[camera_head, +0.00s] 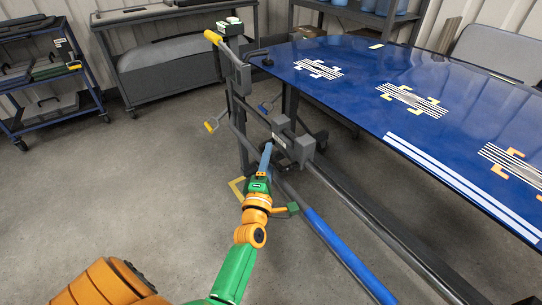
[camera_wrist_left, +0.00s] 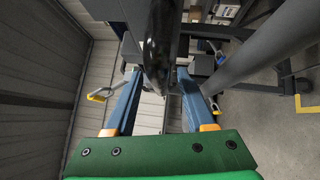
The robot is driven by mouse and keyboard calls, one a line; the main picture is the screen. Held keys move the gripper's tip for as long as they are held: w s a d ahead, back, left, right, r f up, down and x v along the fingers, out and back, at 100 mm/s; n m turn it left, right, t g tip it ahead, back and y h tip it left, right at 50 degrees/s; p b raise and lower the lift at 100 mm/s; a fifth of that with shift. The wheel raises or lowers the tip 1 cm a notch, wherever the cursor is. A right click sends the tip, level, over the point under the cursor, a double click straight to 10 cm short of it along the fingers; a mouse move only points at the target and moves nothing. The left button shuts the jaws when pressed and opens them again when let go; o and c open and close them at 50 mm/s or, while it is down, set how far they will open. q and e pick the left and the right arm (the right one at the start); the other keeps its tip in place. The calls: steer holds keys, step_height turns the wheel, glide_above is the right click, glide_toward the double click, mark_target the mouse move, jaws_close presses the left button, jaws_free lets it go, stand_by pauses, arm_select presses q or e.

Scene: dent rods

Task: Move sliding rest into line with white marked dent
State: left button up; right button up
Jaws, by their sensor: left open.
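The sliding rest appears to be the grey block assembly (camera_head: 293,143) on the long dark rail (camera_head: 370,208) along the blue panel's near side. The blue panel (camera_head: 365,65) carries several striped dent marks. The far left mark (camera_head: 319,69) has white corner brackets; the middle mark (camera_head: 412,99) and the near right mark (camera_head: 515,160) have yellow-orange ones. My left gripper (camera_head: 265,158) is open just left of and below the grey block. In the left wrist view its blue fingers (camera_wrist_left: 160,95) stand apart, with a dark rounded bar (camera_wrist_left: 160,45) ahead between them. Contact cannot be told.
A grey upright post (camera_head: 238,100) with a yellow handle (camera_head: 213,37) stands left of the panel. A yellow-tipped lever (camera_head: 210,127) sticks out lower down. A blue tube (camera_head: 335,243) lies below the rail. Carts stand at the back left; floor on the left is clear.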

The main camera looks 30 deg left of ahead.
arm_select(q)
steer(key=shift+w+a, duration=0.15)
steer(key=shift+w, duration=0.1)
jaws_close()
stand_by(1.3)
